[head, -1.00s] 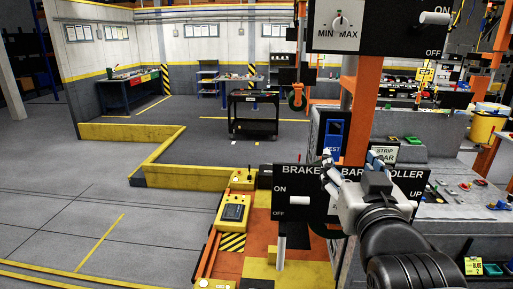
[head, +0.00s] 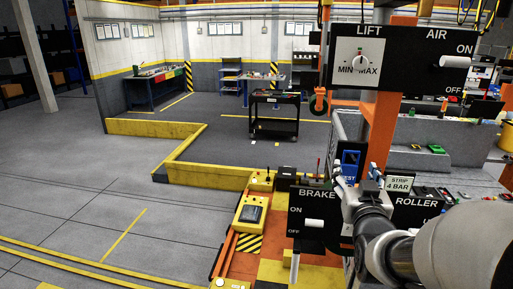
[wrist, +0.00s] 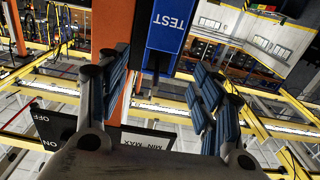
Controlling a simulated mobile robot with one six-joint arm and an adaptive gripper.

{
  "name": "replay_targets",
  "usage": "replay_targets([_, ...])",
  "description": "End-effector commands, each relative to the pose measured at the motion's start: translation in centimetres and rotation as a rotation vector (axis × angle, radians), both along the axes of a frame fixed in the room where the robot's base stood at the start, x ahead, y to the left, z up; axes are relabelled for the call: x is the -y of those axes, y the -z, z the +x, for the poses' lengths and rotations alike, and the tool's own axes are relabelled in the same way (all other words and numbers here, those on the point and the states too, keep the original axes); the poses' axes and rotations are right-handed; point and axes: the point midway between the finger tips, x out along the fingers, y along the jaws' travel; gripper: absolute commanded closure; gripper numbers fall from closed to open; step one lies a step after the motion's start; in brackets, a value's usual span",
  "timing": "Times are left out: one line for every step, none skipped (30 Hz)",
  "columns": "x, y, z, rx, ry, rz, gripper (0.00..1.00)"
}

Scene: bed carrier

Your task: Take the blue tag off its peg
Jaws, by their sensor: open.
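The blue tag (head: 350,158), marked TEST, hangs upright against a dark backing beside the orange post, above the BRAKE/ROLLER panel. Its lower part is partly hidden by my gripper in the head view. My gripper (head: 358,176) is open and empty, just in front of and below the tag. In the wrist view the blue tag (wrist: 172,28) lies ahead, at the top middle, between the lines of the two spread fingers of my gripper (wrist: 162,75). I see no finger touching it. The peg itself cannot be made out.
The orange post (head: 383,125) stands right beside the tag. The LIFT/AIR panel (head: 400,62) is above, the BRAKE/ROLLER panel (head: 320,210) below. A STRIP 4 BAR sign (head: 398,184) is close on the right. Open floor (head: 70,190) lies to the left.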

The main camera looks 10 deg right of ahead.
Motion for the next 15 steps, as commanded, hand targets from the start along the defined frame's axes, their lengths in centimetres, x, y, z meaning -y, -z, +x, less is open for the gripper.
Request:
replay_targets([0.3,-0.1,1.0,-0.001,0.000,0.000,0.40])
replay_targets([0.4,0.0,1.5,-0.001,0.000,0.000,0.40])
replay_targets([0.6,0.0,2.1,-0.001,0.000,0.000,0.40])
replay_targets([0.7,0.0,2.6,-0.001,0.000,0.000,0.40])
replay_targets([0.8,-0.1,3.0,0.001,0.000,0.000,0.40])
replay_targets([1.0,0.0,3.4,0.000,0.000,0.000,0.40])
replay_targets([1.0,-0.1,3.7,0.001,0.000,0.000,0.40])
replay_targets([1.1,-0.1,4.0,0.001,0.000,0.000,0.40])
replay_targets([1.2,0.0,4.3,0.000,0.000,0.000,0.40])
replay_targets([1.3,0.0,4.5,0.000,0.000,0.000,0.40])
replay_targets([1.3,-0.1,4.6,0.001,0.000,0.000,0.40])
replay_targets([1.4,-0.1,4.8,0.002,0.000,-0.001,0.40])
replay_targets([1.4,-0.1,4.8,0.001,0.000,0.000,0.40])
replay_targets([1.4,-0.1,4.9,0.001,0.000,0.000,0.40])
replay_targets([1.4,0.0,4.9,0.001,0.000,0.000,0.40])
